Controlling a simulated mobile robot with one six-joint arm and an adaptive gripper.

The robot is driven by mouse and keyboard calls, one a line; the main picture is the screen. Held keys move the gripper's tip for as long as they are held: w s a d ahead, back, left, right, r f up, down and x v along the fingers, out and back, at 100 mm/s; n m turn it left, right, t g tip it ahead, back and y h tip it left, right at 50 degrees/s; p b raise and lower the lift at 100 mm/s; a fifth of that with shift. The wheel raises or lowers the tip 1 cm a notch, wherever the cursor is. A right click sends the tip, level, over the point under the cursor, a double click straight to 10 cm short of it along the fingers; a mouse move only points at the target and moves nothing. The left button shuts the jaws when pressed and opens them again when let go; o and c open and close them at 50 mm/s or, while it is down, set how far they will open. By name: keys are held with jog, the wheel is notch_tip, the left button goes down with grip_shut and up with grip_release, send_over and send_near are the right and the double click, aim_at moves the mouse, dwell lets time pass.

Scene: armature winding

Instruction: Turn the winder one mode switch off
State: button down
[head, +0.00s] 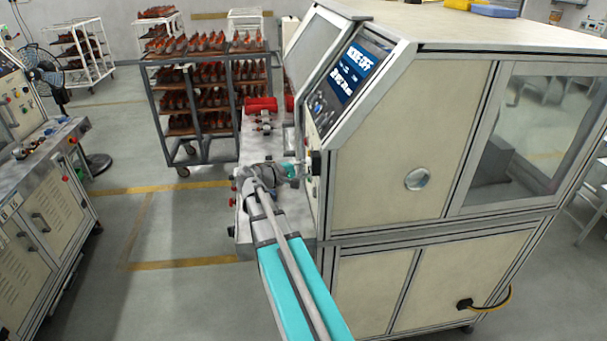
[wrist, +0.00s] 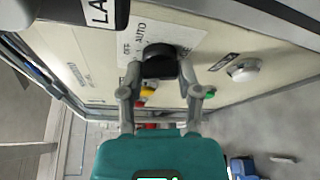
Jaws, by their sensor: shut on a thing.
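The mode switch (wrist: 160,54) is a black rotary knob on a white label plate (wrist: 192,40) with the words OFF and AUTO. My gripper (wrist: 160,72) has one finger on each side of the knob and is shut on it. The lower part of the knob is between the fingers. In the head view my gripper (head: 301,169) reaches the front panel of the winder (head: 390,150), and the fingers there are too small to make out. The winder's screen (head: 357,72) appears to read MODE OFF, with smaller text below.
A silver round knob (wrist: 243,70) is right of the switch. Yellow (wrist: 147,91) and green (wrist: 209,93) buttons lie close to my fingers. A bench with red parts (head: 262,105) and a rack of armatures (head: 205,90) stand behind.

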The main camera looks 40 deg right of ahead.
jog(key=m+h+b, duration=0.1)
jog(key=m, duration=0.2)
jog(key=shift+w+d+b, duration=0.1)
jog(key=shift+b, duration=0.3)
jog(key=shift+c, duration=1.7)
grip_release()
jog(key=shift+d, duration=0.15)
jog(key=shift+o, duration=0.2)
jog(key=shift+a, duration=0.2)
jog(key=w+a, duration=0.1)
jog(key=a, duration=1)
jog(key=shift+w+a, duration=0.3)
jog(key=shift+w, duration=0.05)
